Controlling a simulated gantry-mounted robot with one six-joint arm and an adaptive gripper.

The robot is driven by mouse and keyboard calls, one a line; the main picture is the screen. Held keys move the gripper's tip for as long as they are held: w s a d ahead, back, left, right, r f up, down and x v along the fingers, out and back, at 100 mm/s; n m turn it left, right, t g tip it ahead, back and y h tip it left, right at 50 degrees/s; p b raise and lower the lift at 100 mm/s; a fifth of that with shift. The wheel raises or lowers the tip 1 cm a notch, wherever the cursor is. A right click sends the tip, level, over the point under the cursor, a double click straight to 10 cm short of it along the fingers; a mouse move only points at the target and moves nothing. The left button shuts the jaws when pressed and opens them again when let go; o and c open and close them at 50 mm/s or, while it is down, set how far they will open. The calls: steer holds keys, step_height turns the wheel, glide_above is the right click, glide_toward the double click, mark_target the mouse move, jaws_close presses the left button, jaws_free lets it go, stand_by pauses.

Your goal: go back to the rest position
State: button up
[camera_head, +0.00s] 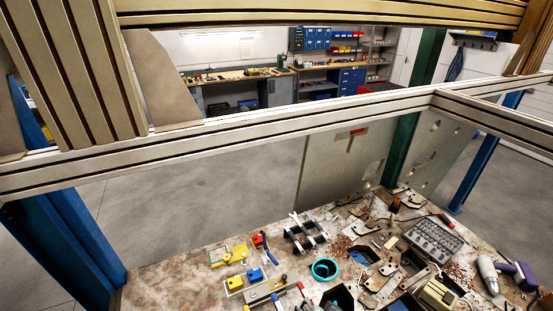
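My gripper and arm do not show in the head view, so whether the gripper is open or shut is hidden. The cluttered worktable (165,274) stands below the frame beams at the bottom of the view. The task names no other object.
Aluminium beams (300,122) of the gantry cross the view above the table. On the table are a teal ring-shaped cup (325,269), a grey slotted tray (433,240), a purple drill-like tool (517,274) and several loose metal parts. The table's left end is bare. Workbenches (235,76) stand far behind.

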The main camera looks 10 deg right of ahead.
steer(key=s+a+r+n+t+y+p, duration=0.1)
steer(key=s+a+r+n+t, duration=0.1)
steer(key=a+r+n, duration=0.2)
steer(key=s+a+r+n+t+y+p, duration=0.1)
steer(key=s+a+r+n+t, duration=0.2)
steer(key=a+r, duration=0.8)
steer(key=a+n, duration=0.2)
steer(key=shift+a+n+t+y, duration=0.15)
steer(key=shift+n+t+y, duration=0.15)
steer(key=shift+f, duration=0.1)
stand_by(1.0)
